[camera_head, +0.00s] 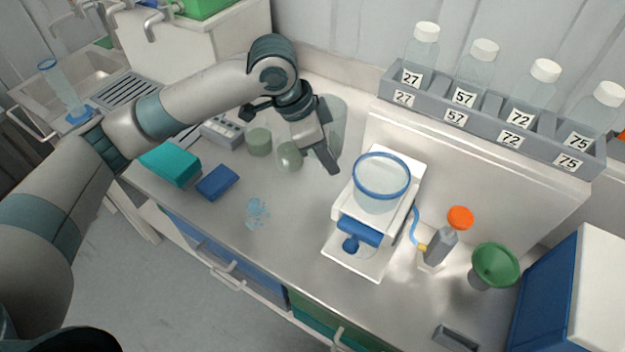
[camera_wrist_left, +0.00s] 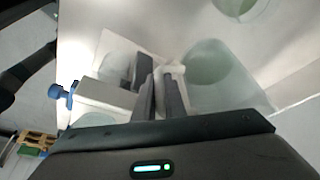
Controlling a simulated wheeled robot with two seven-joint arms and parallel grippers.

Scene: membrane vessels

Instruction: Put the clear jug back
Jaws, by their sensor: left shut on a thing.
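The clear jug (camera_head: 338,112) is a see-through, greenish vessel at the back of the bench, partly hidden behind my left gripper (camera_head: 332,165). In the left wrist view the jug (camera_wrist_left: 215,78) lies just right of the fingers, with a pale handle at the fingertips. My left gripper (camera_wrist_left: 160,92) is shut on the jug, at that handle. I cannot tell whether the jug's base touches the bench. My right gripper is not in view.
A blue-rimmed vessel (camera_head: 382,188) sits on a white stand close right of my gripper. A grey rack (camera_head: 483,122) holds numbered bottles behind. Greenish round vessels (camera_head: 259,143) stand left. A bluish splash (camera_head: 257,213) lies on the front bench. A green funnel (camera_head: 495,266) is at right.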

